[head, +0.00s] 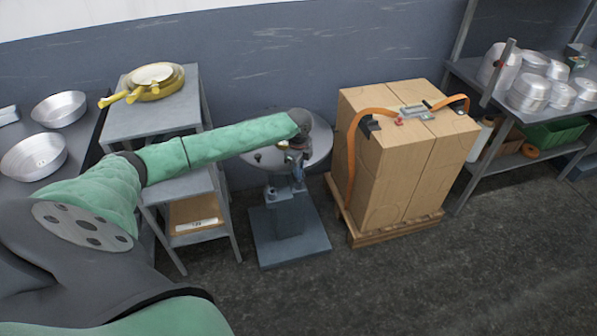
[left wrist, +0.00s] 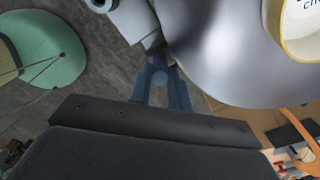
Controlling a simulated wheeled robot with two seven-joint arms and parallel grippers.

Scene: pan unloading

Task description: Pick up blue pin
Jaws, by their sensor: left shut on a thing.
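My left gripper (head: 294,155) is at the end of the green arm, beside the round metal disc (head: 258,157) on the blue-grey stand (head: 289,213). In the left wrist view its two narrow fingers (left wrist: 160,92) are shut on a small blue rounded piece, the blue pin (left wrist: 159,77). The pin is next to the disc's edge and a grey metal bar. The fingers hide part of it. I cannot tell whether it is clear of the stand. My right gripper is not in view.
A strapped cardboard box stack (head: 405,165) stands on a pallet right of the stand. A small table (head: 160,118) with yellow pans (head: 153,82) is at left. A shelf with metal pots (head: 528,92) is at far right. The floor in front is free.

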